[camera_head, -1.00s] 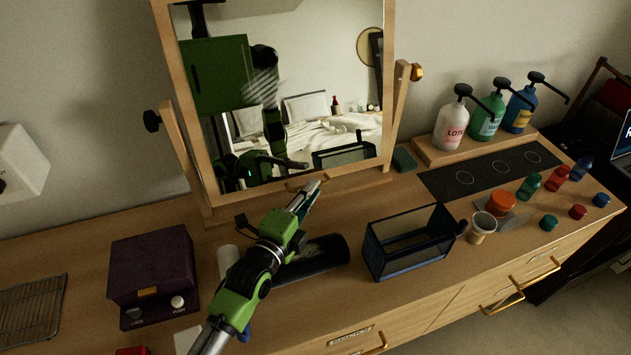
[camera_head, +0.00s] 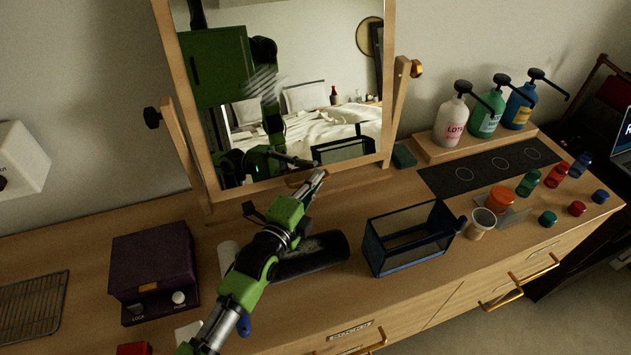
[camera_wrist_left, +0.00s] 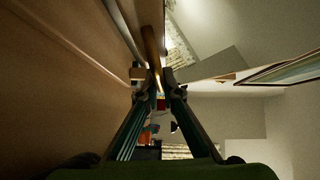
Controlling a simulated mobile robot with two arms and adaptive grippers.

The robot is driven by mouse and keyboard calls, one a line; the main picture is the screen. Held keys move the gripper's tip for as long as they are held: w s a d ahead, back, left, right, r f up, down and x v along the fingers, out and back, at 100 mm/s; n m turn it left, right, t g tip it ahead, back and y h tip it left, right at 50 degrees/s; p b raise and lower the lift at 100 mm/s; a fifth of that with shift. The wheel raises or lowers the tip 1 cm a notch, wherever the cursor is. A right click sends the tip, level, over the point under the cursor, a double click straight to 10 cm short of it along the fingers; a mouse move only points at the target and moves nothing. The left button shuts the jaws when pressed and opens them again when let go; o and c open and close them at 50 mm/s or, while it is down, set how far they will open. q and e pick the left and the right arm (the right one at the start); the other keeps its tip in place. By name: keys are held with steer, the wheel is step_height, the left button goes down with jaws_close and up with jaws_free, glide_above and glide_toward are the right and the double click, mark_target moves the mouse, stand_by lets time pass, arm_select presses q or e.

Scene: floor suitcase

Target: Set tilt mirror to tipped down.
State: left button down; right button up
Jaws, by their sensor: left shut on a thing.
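The tilt mirror (camera_head: 204,135) has a wooden frame and hangs between two posts at the back of the dresser. A small handle (camera_head: 298,179) sits at the middle of its lower rail and shows as a brownish bar in the left wrist view (camera_wrist_left: 151,48). My left gripper (camera_head: 317,181) reaches up from the front to this handle, with its fingertips partly hidden in the head view. In the left wrist view my left gripper (camera_wrist_left: 154,76) has its fingers closed around the bar. My right gripper is not in view.
A dark knob (camera_head: 152,117) and a brass knob (camera_head: 416,69) flank the mirror. Pump bottles (camera_head: 452,122) stand at right.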

mark_target(273, 184)
arm_select(q)
steer(key=w+a+b, duration=0.1)
steer(key=w+b, duration=0.1)
steer(key=w, duration=0.1)
steer(key=w+a+f+b, duration=0.1)
steer(key=w+b, duration=0.1)
steer(key=w, duration=0.2)
steer(key=w+a+f+b, duration=0.1)
steer(key=w+b, duration=0.2)
steer(key=shift+w+a+f, duration=0.15)
steer(key=shift+w+a, duration=0.2)
steer(key=shift+w, duration=0.05)
steer(key=shift+w+a+r, duration=0.2)
steer(key=shift+w, duration=0.6)
steer(key=c, duration=2.5)
jaws_free()
steer(key=shift+r, duration=0.1)
steer(key=v, duration=1.2)
steer(key=shift+s, duration=0.1)
